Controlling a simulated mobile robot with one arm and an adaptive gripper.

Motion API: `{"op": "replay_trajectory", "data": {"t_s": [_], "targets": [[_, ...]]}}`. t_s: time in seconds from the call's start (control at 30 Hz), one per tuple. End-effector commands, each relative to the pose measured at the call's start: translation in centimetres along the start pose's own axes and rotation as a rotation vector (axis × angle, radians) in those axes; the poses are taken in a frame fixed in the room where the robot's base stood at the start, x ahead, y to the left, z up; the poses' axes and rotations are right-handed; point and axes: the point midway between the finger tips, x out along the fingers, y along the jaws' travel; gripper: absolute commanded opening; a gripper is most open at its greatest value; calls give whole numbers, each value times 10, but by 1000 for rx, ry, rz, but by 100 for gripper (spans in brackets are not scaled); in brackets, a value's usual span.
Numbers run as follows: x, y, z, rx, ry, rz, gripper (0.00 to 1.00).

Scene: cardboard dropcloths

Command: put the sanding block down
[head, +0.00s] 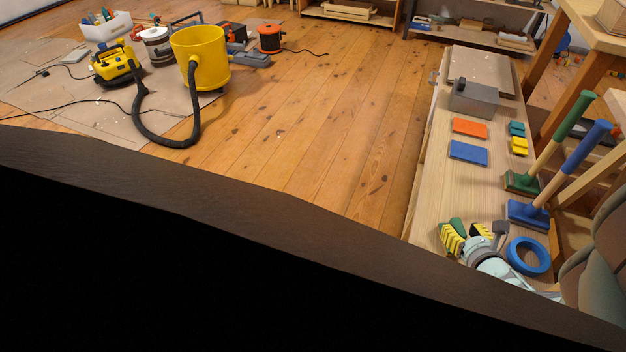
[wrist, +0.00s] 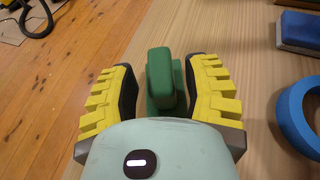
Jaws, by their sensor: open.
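A green block with a raised rounded grip, which looks like the sanding block (wrist: 164,80), is at the near end of the wooden bench. Its green top also shows in the head view (head: 457,225). My gripper (head: 466,234) has its yellow ribbed fingers spread on either side of the block in the wrist view (wrist: 166,90). A gap shows on the left of the block; the right finger is very close, and I cannot tell whether it touches. The block's near end is hidden behind my gripper's body. It appears to rest on the bench.
A blue ring (head: 528,256) lies right of my gripper. Blue (head: 528,215) and green (head: 522,182) long-handled tools stand beyond it. Orange (head: 469,128) and blue (head: 468,152) pads lie farther up the bench (head: 431,205). The bench's left edge is close to my gripper.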

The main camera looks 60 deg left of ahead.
Motion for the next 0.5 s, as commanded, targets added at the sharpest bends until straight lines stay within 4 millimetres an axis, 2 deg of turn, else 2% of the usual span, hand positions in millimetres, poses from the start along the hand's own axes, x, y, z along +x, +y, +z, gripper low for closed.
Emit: {"op": "replay_trajectory", "data": {"t_s": [0.03,0.3,0.5], "targets": [[-14,-1,6,3,4,-5,47],[-71,-1,4,3,5,-6,47],[-97,-1,1,3,3,-5,47]]}}
